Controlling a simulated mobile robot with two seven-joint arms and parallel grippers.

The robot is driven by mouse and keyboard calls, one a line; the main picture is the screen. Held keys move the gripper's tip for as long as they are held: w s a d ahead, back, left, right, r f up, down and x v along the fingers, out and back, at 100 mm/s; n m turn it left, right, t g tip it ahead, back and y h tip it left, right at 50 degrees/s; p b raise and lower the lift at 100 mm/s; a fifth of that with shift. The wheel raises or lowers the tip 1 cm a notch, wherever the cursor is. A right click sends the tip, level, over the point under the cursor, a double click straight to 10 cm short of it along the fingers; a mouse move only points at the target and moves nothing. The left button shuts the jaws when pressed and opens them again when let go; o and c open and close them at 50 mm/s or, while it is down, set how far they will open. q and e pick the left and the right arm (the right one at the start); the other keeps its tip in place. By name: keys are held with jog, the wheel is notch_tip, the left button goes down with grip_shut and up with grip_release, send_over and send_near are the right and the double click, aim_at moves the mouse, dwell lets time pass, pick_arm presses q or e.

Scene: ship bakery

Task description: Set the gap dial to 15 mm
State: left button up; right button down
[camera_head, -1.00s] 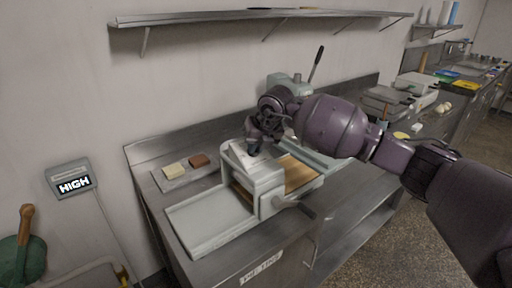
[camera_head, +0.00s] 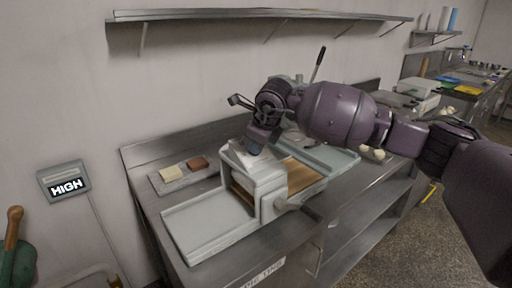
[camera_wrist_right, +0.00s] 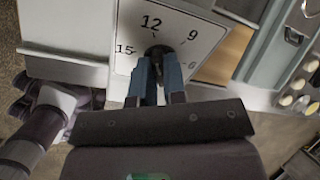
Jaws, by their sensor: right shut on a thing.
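The dough sheeter (camera_head: 268,190) stands on the steel bench, with a white dial plate (camera_head: 238,157) on its top. My right gripper (camera_wrist_right: 157,68) comes down on the plate's middle, shut on the dark dial knob (camera_wrist_right: 156,51). The fingers hide most of the knob, and I cannot tell which number it points to. In the head view my right gripper (camera_head: 254,148) stands over the dial plate and hides part of it. My left gripper is not in view.
A crank handle (camera_head: 304,207) juts from the sheeter's front. A tray (camera_head: 158,184) with a pale block (camera_head: 171,173) and a brown block (camera_head: 198,162) lies behind it. A wall display (camera_head: 64,181) reads HIGH. A shelf (camera_head: 265,15) runs above.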

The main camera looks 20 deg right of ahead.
jog(key=n+b, duration=0.1)
jog(key=n, duration=0.3)
jog(key=shift+n, duration=0.3)
jog(key=shift+s+a+f+n+b, duration=0.1)
jog(key=shift+n+b, duration=0.3)
jog(key=shift+n, duration=0.5)
jog(key=n, duration=0.2)
jog(key=shift+n+t+b, duration=0.3)
jog(key=shift+n, duration=0.9)
jog(key=shift+n+b, duration=0.3)
jog(key=shift+n, duration=0.3)
jog(key=shift+s, duration=0.1)
jog(key=c, duration=1.2)
grip_release()
